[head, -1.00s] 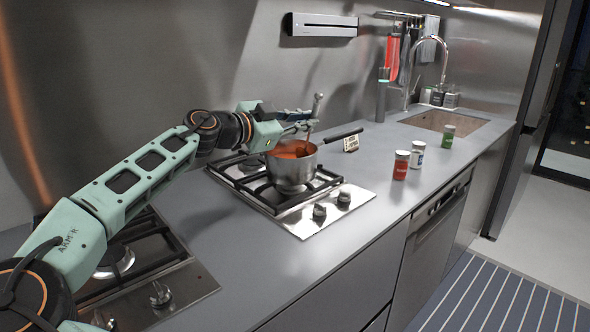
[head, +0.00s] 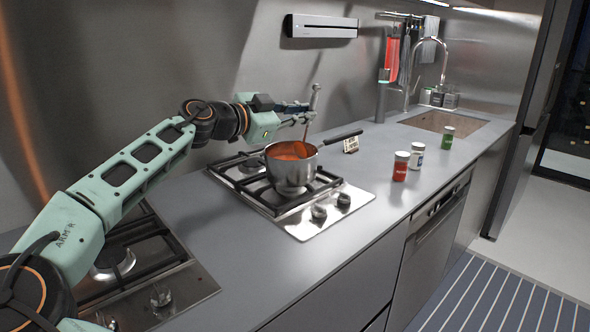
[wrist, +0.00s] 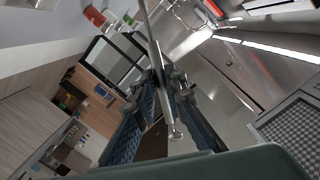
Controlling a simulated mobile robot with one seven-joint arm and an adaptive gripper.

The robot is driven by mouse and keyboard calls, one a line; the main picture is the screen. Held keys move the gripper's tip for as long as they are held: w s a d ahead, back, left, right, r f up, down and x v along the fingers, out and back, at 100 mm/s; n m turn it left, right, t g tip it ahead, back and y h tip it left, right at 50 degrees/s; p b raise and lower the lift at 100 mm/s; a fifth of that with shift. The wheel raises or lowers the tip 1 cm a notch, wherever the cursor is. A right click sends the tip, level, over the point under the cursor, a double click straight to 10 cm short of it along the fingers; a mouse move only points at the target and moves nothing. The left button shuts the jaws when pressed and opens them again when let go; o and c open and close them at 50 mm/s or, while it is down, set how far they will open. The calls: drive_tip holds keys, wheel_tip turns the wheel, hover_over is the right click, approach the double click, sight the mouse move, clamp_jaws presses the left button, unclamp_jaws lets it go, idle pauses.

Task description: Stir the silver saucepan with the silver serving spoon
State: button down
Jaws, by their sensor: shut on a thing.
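The silver saucepan (head: 291,176) stands on the far hob in the head view, with orange-red content (head: 291,150) inside and its dark handle pointing right. My gripper (head: 306,115) is above and slightly behind the pan's far rim, shut on the silver serving spoon (head: 314,97). The spoon is nearly upright, its handle end above the fingers and its lower part reaching down toward the pan's far right rim. I cannot tell whether its bowl is inside the pan. The wrist view shows the spoon (wrist: 158,65) between my blue finger pads.
A red-labelled jar (head: 400,166), a white-labelled jar (head: 417,155) and a green jar (head: 448,137) stand on the counter to the right. The sink (head: 440,121) is farther back. The counter front is clear.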

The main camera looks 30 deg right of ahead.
drive_tip(key=s+a+r+p, duration=0.1)
drive_tip(key=s+a+r, duration=0.1)
drive_tip(key=s+r, duration=0.3)
wheel_tip(320, 180, up, 3)
drive_tip(key=shift+f, duration=0.2)
drive_tip(key=shift+r, duration=0.1)
idle(0.5)
